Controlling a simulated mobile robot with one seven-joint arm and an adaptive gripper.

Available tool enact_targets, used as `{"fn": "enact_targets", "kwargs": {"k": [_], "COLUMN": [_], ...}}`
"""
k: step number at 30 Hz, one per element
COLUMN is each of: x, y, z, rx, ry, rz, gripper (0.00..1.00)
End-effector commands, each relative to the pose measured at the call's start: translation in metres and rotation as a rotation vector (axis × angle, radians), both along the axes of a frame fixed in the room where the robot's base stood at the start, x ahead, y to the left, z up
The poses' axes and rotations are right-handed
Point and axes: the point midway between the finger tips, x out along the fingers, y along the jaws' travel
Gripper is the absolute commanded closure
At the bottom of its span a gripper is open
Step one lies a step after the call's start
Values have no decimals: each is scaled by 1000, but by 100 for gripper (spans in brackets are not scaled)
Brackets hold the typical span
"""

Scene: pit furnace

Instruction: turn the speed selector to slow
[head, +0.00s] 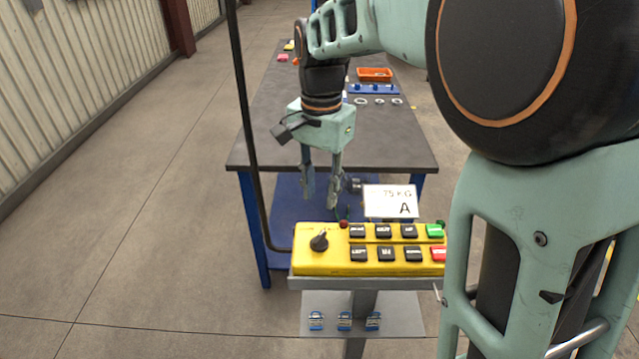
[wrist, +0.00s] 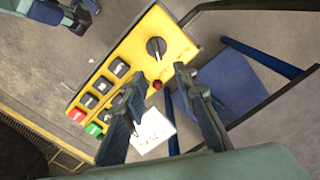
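The yellow control box (head: 330,262) sits on a stand in front of the table in the head view. Its black speed selector knob (head: 319,242) is at the left end of the top face. The knob also shows in the wrist view (wrist: 156,47), with a light pointer mark; the labels around it are too small to read. My gripper (head: 320,204) hangs above and behind the box, pointing down. In the wrist view its two fingers (wrist: 160,82) are apart, with nothing between them, and the knob lies beyond the fingertips. Nothing touches the knob.
Black, green and red buttons (head: 386,254) fill the box's right side. A small red lamp (head: 343,224) is near the knob. A white card (head: 390,201) stands behind the box. Blue padlocks (head: 344,321) lie on the lower shelf.

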Motion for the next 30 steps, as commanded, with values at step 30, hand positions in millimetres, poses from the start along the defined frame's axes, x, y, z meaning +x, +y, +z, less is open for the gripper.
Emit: {"fn": "enact_targets", "kwargs": {"k": [30], "x": [-4], "y": [1], "z": [-109], "rx": [-6], "ry": [18], "rz": [-4], "gripper": [73]}}
